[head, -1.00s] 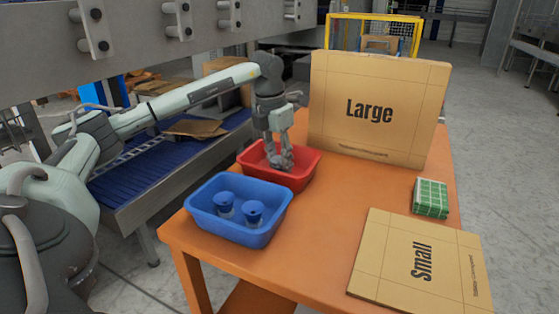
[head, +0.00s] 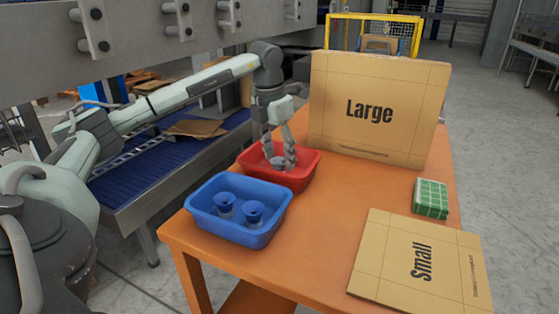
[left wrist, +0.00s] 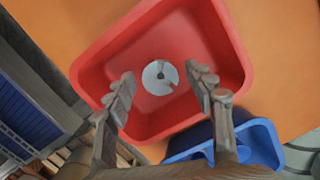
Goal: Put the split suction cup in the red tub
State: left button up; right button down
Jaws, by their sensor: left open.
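The red tub (head: 302,181) stands on the orange table, and it fills much of the left wrist view (left wrist: 225,55). The split suction cup (left wrist: 160,77) is a pale grey disc with a slit and a dark centre, lying on the tub floor. My left gripper (head: 281,164) points down into the tub with its fingers spread. In the left wrist view its fingertips (left wrist: 165,85) are on either side of the cup, apart from it. In the head view the cup is hidden by the fingers and tub wall. My right gripper is not in view.
A blue tub (head: 272,232) with two blue suction cups (head: 253,212) stands in front of the red tub. A "Large" carton (head: 370,110) stands behind; a "Small" carton (head: 420,262) lies flat. A green-and-white block (head: 431,197) is at right. The table's middle (head: 350,195) is clear.

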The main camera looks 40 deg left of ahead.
aim_at(274, 163)
pick_arm(q)
notch_tip(274, 163, up, 10)
jog(key=s, duration=0.1)
jog(key=shift+s+p, duration=0.3)
jog(key=shift+p, duration=0.05)
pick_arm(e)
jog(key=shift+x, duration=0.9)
